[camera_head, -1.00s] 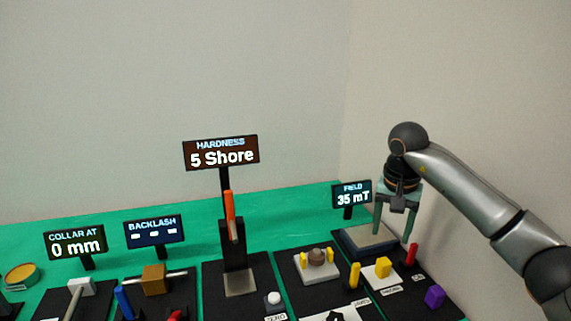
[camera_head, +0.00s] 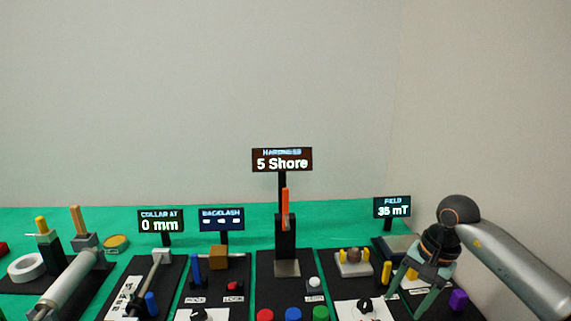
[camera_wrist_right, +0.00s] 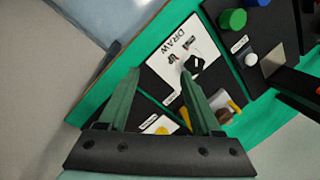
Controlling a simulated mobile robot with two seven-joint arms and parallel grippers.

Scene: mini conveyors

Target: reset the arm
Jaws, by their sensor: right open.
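My right arm comes in from the right in the head view. Its right gripper (camera_head: 407,302) has green fingers spread apart with nothing between them. It is tilted down and left, in front of the station with the FIELD display (camera_head: 392,207), which reads 35 mT. In the right wrist view both fingers (camera_wrist_right: 158,74) stand apart, over or near a white card marked DRAW (camera_wrist_right: 166,52) with a black knob (camera_wrist_right: 194,65). I cannot tell the height above the boards. My left gripper is not in view.
Black station boards crowd the green table (camera_head: 340,222). The HARDNESS display (camera_head: 282,160) reads 5 Shore on a tall post. A purple block (camera_head: 458,300) lies near the gripper, and yellow posts (camera_head: 386,272) stand close by. A grey wall is at the right.

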